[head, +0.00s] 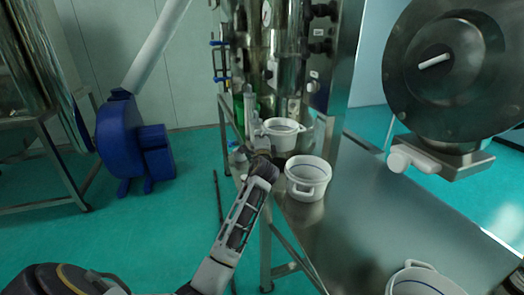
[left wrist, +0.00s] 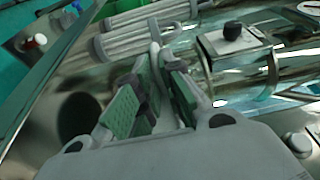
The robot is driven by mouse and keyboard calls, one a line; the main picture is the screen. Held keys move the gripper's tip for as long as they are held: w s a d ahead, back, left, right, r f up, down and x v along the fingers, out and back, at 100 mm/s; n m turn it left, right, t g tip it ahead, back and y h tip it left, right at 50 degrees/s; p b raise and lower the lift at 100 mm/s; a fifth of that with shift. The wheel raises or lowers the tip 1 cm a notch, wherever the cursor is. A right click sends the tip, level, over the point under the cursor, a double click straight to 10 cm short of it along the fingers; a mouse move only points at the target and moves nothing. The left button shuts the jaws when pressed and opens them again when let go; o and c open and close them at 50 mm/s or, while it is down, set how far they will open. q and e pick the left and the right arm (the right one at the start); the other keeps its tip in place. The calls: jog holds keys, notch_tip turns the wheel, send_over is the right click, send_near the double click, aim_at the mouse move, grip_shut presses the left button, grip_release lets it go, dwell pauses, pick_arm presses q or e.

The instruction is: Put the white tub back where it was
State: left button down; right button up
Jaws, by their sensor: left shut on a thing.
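My left gripper (head: 258,134) reaches to the far end of the steel table and is shut at the left side of a white tub (head: 284,141). The tub is upright, close to the steel machine. In the left wrist view the green-padded fingers (left wrist: 150,92) close around a thin pale strip, which looks like part of the tub's handle or rim; the tub's body is not clear there. A second white tub (head: 308,180) stands nearer on the table. A third white tub (head: 420,284) is cut off at the bottom right. My right gripper cannot be made out.
The steel table (head: 375,215) is bare between the near tubs. The steel machine (head: 278,65) with gauges and valves stands behind the held tub. A large round metal housing (head: 455,70) overhangs at the right. A blue machine (head: 130,145) stands on the floor at left.

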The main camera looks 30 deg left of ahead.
pick_arm(q)
jog(key=shift+r, duration=0.15)
pick_arm(e)
jog(key=shift+s, duration=0.1)
pick_arm(q)
notch_tip(320, 180, down, 4)
jog(key=shift+f+b, duration=0.1)
jog(key=shift+b, duration=0.25)
jog(key=shift+f, duration=0.55)
pick_arm(e)
jog(key=shift+w+a+f, duration=0.15)
jog(key=shift+w+a, duration=0.55)
pick_arm(q)
jog(key=c, duration=1.5)
grip_release()
jog(key=shift+c, duration=0.2)
pick_arm(e)
jog(key=shift+w, duration=0.1)
jog(key=shift+a, duration=0.1)
